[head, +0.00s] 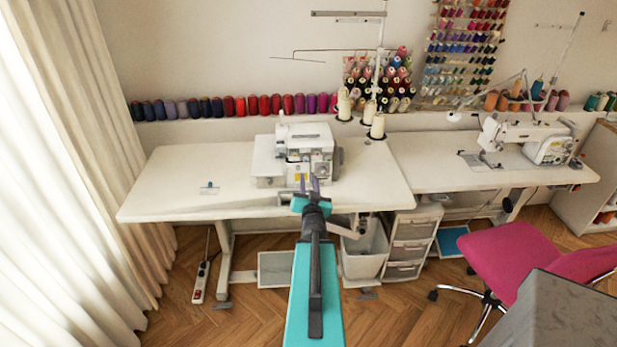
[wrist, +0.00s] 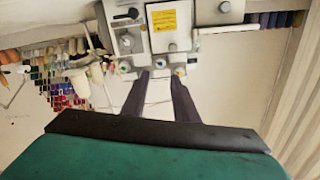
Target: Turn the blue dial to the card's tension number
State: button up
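The white overlock sewing machine (head: 318,140) stands on the left table. In the wrist view the machine (wrist: 203,42) fills the top, with several small round dials on it. One dial (wrist: 124,66) sits to the left of my fingers, another (wrist: 160,63) just beyond the left fingertip, and another (wrist: 180,70) beyond the right. My gripper (head: 309,183) is in front of the machine. In the wrist view its fingers (wrist: 159,78) are apart, with nothing between them.
The left table (head: 160,178) has bare room left of the machine, apart from a small bluish item (head: 209,187). Thread cones (head: 377,126) stand behind to the right. A second sewing machine (head: 525,140) is on the right table. A pink chair (head: 510,258) stands at right.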

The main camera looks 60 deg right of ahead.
jog(key=shift+s+a+r+p, duration=0.2)
jog(key=shift+p, duration=0.35)
jog(key=shift+p+v, duration=1.45)
jog(key=shift+p, duration=0.7)
jog(key=shift+a+f, duration=0.1)
jog(key=shift+f, duration=0.05)
